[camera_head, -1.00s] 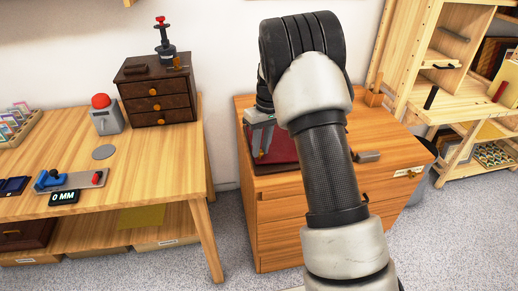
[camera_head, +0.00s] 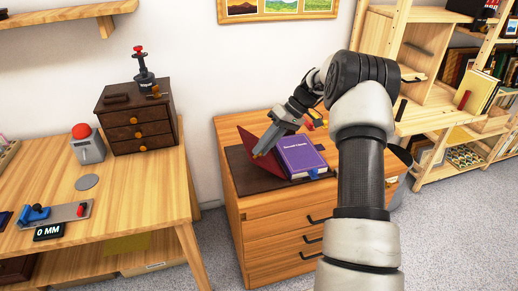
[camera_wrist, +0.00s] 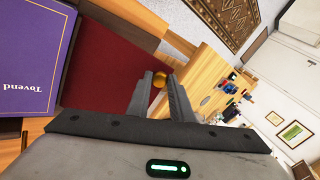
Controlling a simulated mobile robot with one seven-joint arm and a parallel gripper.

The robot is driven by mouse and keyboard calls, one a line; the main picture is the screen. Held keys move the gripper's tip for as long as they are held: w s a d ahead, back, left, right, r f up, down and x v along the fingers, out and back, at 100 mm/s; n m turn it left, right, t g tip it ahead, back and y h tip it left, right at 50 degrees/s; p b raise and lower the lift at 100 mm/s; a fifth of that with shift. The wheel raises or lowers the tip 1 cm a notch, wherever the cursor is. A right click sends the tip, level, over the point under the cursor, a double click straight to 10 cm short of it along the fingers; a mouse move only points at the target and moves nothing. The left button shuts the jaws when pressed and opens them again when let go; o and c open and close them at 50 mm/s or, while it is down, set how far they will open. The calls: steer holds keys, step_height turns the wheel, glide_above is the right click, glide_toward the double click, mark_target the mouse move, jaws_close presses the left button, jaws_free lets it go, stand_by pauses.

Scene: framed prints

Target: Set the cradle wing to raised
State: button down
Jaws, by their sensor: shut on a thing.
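A small brass knob (camera_wrist: 159,78) sits at the wing's edge. My gripper (camera_head: 258,152) is at the wing's upper left side. In the wrist view its fingers (camera_wrist: 160,84) are shut around the knob. My arm covers the cabinet's right part in the head view.
A brown board (camera_head: 236,160) lies under the cradle on the cabinet (camera_head: 270,225). The table at left bears a small dark drawer chest (camera_head: 138,120), a red-button box (camera_head: 88,145) and a slide gauge (camera_head: 55,220). Shelves (camera_head: 430,50) stand at right.

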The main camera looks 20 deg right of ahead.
steer(key=shift+s+d+f, duration=0.1)
steer(key=shift+d, duration=0.35)
steer(key=c, duration=1.6)
jaws_free()
steer(key=shift+o, duration=0.2)
steer(key=shift+r, duration=0.25)
steer(key=p+v, duration=0.3)
steer(key=v, duration=1.4)
